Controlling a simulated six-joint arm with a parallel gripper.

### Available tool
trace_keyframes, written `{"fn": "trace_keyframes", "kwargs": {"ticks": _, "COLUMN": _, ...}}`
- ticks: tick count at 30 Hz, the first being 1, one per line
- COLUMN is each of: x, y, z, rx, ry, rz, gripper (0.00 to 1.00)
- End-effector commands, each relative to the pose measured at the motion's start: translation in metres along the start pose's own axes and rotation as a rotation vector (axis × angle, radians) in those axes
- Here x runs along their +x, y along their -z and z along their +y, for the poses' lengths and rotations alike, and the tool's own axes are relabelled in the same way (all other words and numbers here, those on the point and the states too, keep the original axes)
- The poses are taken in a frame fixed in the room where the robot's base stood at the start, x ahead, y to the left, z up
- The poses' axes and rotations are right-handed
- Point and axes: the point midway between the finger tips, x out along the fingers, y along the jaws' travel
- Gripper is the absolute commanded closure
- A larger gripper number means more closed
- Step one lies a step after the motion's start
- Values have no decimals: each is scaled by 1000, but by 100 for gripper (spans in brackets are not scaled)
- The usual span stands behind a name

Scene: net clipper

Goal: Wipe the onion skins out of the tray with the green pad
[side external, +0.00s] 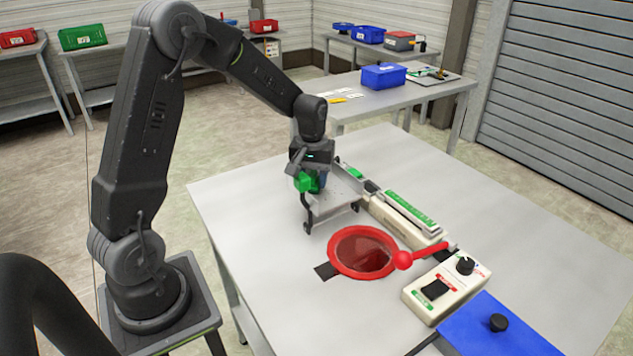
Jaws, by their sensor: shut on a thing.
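My gripper (311,175) is above the small grey metal tray (338,207) near the middle of the table. It points down and is shut on the green pad (305,182). The pad is at the left part of the tray; I cannot tell whether it touches the tray floor. The tray's right side shows bare grey metal. My gripper and the pad hide part of the tray. I cannot make out any onion skins at this size.
A red-rimmed round opening (333,262) lies in front of the tray. A beige device with a green strip (410,211) runs along its right. A red-balled lever (402,260), a control box (446,287) and a blue panel (497,338) stand nearer. The table's left side is clear.

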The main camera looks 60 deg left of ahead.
Motion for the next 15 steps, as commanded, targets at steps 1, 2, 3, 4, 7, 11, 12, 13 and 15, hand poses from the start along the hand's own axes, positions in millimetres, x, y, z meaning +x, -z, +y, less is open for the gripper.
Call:
{"fn": "trace_keyframes", "kwargs": {"ticks": 1, "x": 3, "y": 2, "z": -3, "rx": 6, "ry": 5, "rz": 2, "gripper": 75}}
{"fn": "trace_keyframes", "kwargs": {"ticks": 2, "x": 3, "y": 2, "z": -3, "rx": 7, "ry": 5, "rz": 2, "gripper": 75}}
{"fn": "trace_keyframes", "kwargs": {"ticks": 3, "x": 3, "y": 1, "z": -2, "rx": 8, "ry": 6, "rz": 2, "gripper": 75}}
{"fn": "trace_keyframes", "kwargs": {"ticks": 4, "x": 3, "y": -1, "z": -1, "rx": 9, "ry": 6, "rz": 2, "gripper": 75}}
{"fn": "trace_keyframes", "kwargs": {"ticks": 7, "x": 4, "y": -7, "z": 5, "rx": 11, "ry": 7, "rz": 1, "gripper": 75}}
{"fn": "trace_keyframes", "kwargs": {"ticks": 11, "x": 4, "y": -17, "z": 13, "rx": 9, "ry": 8, "rz": -4, "gripper": 78}}
{"fn": "trace_keyframes", "kwargs": {"ticks": 12, "x": 5, "y": -20, "z": 16, "rx": 9, "ry": 8, "rz": -5, "gripper": 78}}
{"fn": "trace_keyframes", "kwargs": {"ticks": 13, "x": 4, "y": -21, "z": 17, "rx": 9, "ry": 8, "rz": -6, "gripper": 78}}
{"fn": "trace_keyframes", "kwargs": {"ticks": 15, "x": 4, "y": -26, "z": 22, "rx": 9, "ry": 8, "rz": -7, "gripper": 78}}
